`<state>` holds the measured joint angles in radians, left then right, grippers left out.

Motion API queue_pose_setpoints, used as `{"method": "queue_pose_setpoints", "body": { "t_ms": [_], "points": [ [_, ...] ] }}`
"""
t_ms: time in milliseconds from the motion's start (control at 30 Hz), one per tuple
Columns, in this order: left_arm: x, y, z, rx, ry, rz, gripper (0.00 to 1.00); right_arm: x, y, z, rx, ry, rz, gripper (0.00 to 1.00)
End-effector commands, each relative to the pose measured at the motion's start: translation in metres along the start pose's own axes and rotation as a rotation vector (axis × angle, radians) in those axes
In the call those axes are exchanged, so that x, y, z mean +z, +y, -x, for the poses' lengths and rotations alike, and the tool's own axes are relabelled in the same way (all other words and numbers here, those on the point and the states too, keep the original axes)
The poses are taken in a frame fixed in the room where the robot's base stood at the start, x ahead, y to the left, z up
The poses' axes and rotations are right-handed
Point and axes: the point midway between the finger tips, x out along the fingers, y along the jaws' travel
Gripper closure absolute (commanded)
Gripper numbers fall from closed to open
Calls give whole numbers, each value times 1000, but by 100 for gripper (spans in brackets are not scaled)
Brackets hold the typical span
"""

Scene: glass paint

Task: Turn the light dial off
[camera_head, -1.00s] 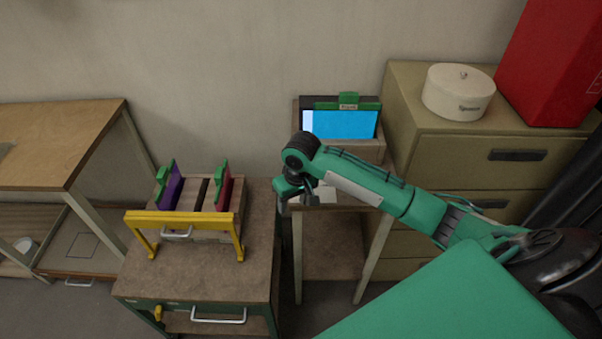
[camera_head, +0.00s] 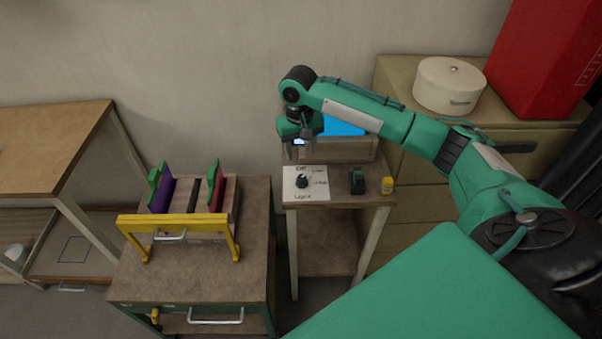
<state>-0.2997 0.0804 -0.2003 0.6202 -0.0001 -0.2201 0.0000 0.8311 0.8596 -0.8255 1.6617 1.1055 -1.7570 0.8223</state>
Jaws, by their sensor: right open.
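The light dial (camera_head: 302,181) is a small black knob on a white labelled plate (camera_head: 318,193), on top of the small side table (camera_head: 346,201). The lettering around it is too small to read surely, so I cannot tell its setting. My right gripper (camera_head: 301,155) hangs open and empty, fingers pointing down, above and just behind the dial in the picture, apparently apart from it. My left gripper is out of view.
A black-and-green device (camera_head: 357,181) and a small yellow-and-white container (camera_head: 387,185) stand right of the plate. A box with a blue panel (camera_head: 344,126) is behind, partly hidden by my arm. A yellow-framed rack (camera_head: 180,222) stands on the left cabinet.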

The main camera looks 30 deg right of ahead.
Motion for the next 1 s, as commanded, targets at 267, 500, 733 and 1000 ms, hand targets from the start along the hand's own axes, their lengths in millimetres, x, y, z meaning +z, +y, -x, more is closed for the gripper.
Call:
{"method": "queue_pose_setpoints", "body": {
  "t_ms": [267, 500, 733, 1000],
  "points": [
    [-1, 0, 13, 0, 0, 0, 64, 1, 0, -60, 1, -3, 1, 50],
    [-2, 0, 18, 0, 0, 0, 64, 0, 0, -96, 0, -1, 2, 50],
    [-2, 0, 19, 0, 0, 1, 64, 0, 0, -107, 0, 2, 2, 50],
    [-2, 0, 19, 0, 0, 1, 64, 0, 0, -107, 0, 2, 2, 61]
  ]
}}
